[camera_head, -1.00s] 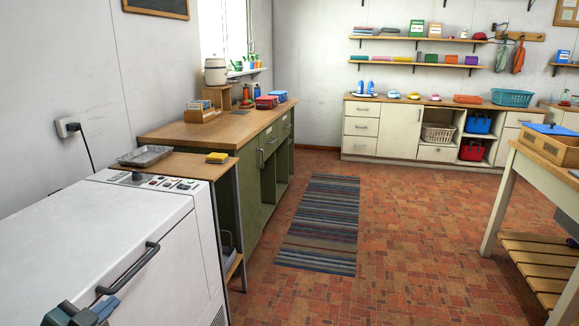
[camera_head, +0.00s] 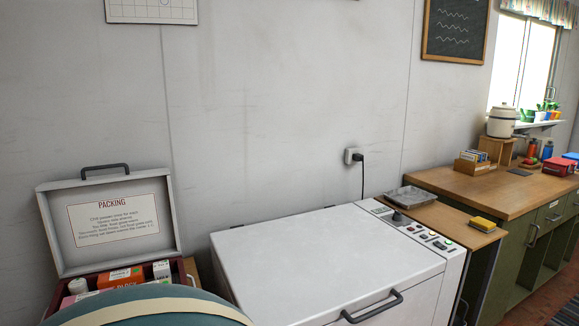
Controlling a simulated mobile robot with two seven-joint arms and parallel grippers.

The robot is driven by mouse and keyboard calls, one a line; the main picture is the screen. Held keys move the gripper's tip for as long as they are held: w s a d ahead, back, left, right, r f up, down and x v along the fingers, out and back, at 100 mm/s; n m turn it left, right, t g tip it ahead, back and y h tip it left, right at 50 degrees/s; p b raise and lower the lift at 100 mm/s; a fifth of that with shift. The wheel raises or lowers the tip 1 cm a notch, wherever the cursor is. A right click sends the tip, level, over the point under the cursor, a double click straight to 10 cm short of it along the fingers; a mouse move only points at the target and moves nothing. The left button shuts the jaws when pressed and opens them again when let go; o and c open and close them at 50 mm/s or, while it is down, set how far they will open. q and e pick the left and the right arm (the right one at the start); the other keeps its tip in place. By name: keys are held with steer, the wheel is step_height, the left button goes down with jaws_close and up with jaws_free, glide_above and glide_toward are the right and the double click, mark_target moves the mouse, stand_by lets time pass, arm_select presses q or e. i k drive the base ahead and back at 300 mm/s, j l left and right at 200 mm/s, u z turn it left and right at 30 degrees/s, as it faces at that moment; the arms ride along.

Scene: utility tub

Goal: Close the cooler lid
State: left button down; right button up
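An open box, which looks like the cooler, stands at the lower left. Its grey lid (camera_head: 112,225) is raised upright, with a dark handle on its top edge and a "PACKING" note on its inner face. The dark red body (camera_head: 68,289) shows only in part and holds several packages, among them an orange box (camera_head: 120,278). A rounded teal thing hides its front. A white chest appliance (camera_head: 320,262) with a dark front handle stands to its right, its top closed. Neither of my grippers is in view.
The rounded teal thing (camera_head: 150,308) with a cream band fills the bottom left foreground. A small wooden table (camera_head: 455,222) with a metal tray (camera_head: 411,195) and a yellow sponge (camera_head: 483,224) adjoins the chest. A green counter runs to the right. The wall behind is close.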

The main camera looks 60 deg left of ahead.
mark_target(96, 223)
steer(key=j+u, duration=0.1)
steer(key=u, duration=3.05)
